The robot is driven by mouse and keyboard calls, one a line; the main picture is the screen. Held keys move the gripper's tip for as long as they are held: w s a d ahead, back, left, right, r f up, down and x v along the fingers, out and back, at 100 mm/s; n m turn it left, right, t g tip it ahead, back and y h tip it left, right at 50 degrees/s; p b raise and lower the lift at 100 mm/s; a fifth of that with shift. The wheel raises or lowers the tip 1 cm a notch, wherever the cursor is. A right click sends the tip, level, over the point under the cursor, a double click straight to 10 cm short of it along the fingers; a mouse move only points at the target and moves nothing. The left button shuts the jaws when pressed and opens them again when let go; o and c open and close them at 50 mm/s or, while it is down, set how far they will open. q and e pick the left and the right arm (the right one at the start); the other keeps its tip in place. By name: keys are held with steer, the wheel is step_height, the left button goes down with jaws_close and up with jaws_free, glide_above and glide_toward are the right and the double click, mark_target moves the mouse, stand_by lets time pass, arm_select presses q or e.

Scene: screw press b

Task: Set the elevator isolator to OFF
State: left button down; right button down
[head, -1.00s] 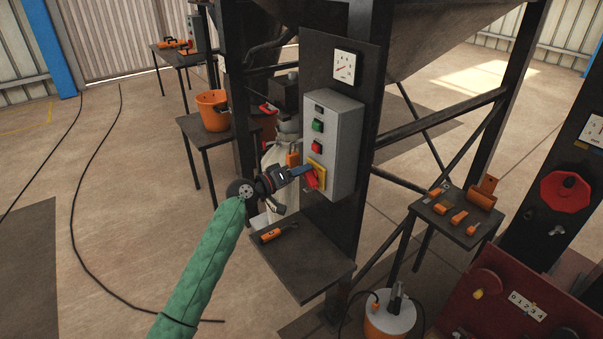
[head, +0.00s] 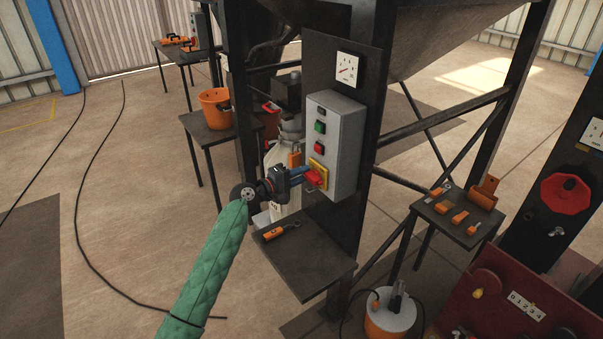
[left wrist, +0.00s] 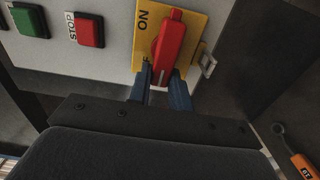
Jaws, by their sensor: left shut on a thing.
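The elevator isolator is a red handle (head: 316,178) on a yellow plate (head: 318,165), low on the front of a grey control box (head: 335,120). In the left wrist view the red handle (left wrist: 168,45) lies along the yellow plate (left wrist: 190,28), with an "ON" label beside it; another mark lower down is mostly hidden. My left gripper (head: 306,176) is shut on the handle, its blue fingers (left wrist: 160,84) on either side of its near end. My right gripper is not in view.
Above the isolator are a red stop button (head: 318,147) and a green button (head: 319,127). A dark shelf (head: 310,265) with an orange tool (head: 274,233) juts out below. A gauge (head: 348,68) sits above the box. Steel posts stand close behind it.

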arm_select(q)
steer(key=shift+f, duration=0.1)
steer(key=c, duration=1.3)
jaws_free()
steer(key=shift+a, duration=0.1)
steer(key=shift+s+a, duration=0.1)
steer(key=shift+s+a+f, duration=0.15)
steer(key=shift+s+a, duration=0.05)
steer(key=shift+a, duration=0.1)
steer(key=shift+b+v, duration=1.35)
steer(key=shift+v, duration=2.05)
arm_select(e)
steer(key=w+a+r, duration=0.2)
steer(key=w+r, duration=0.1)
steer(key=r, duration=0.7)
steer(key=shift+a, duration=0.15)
